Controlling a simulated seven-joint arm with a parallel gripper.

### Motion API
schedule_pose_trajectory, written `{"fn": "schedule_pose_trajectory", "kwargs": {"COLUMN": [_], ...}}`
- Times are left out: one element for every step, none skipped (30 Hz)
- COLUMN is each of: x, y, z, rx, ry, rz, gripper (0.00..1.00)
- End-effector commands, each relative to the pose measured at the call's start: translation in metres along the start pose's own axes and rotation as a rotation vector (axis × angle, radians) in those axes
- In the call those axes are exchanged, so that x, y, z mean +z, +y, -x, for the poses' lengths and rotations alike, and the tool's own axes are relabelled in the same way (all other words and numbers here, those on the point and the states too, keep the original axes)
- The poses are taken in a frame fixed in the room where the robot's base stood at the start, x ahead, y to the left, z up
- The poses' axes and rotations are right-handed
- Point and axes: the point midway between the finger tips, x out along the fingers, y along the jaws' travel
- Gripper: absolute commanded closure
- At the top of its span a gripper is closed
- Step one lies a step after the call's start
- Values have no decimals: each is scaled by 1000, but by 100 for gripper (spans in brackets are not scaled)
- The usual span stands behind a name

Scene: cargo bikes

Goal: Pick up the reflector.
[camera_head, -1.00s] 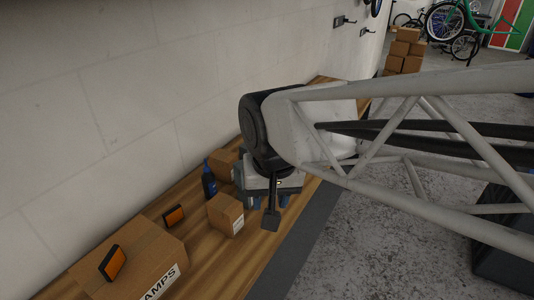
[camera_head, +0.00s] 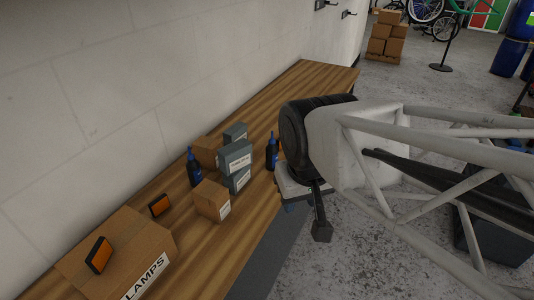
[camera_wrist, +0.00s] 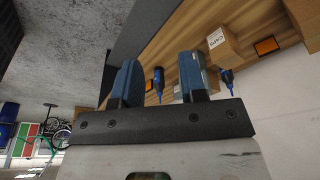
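Two orange reflectors with black backs show in the head view. One reflector (camera_head: 160,205) is on the wooden bench, leaning or standing behind a carton. The other reflector (camera_head: 98,255) is on top of the box marked LAMPS (camera_head: 150,262). One orange reflector (camera_wrist: 266,46) also shows at the upper right of the wrist view. My gripper (camera_wrist: 160,65) has its two blue-grey fingers apart, with nothing held between them. In the head view, my gripper (camera_head: 291,207) is mostly hidden by my wrist, at the bench's right edge, well to the right of both reflectors.
On the bench (camera_head: 310,85) stand a small carton (camera_head: 210,203), another carton (camera_head: 205,152), several grey-blue boxes (camera_head: 235,158) and two blue-topped dark bottles (camera_head: 194,170) (camera_head: 272,152). A wall runs behind. The bench's far end is clear.

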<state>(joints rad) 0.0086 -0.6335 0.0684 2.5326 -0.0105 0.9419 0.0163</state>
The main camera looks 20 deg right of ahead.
Motion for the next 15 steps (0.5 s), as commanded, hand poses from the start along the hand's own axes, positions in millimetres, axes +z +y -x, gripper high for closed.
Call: {"fn": "schedule_pose_trajectory", "kwargs": {"x": [0,0,0,0,0,0,0,0,0,-1,-2,-3,-5,-7,-10], "y": [0,0,0,0,0,0,0,0,0,0,-1,-2,-2,-3,-5], "z": [0,0,0,0,0,0,0,0,0,0,0,0,0,-1,-1], "rx": [0,0,0,0,0,0,0,0,0,-1,-1,-2,-3,-5,-7], "ry": [0,0,0,0,0,0,0,0,0,-1,-1,-3,-4,-5,-8], "rz": [0,0,0,0,0,0,0,0,2,4,8,17,27,40,60], "gripper": [56,56,56,56,56,56,56,56,56,56,56,56,56,56,56]}}
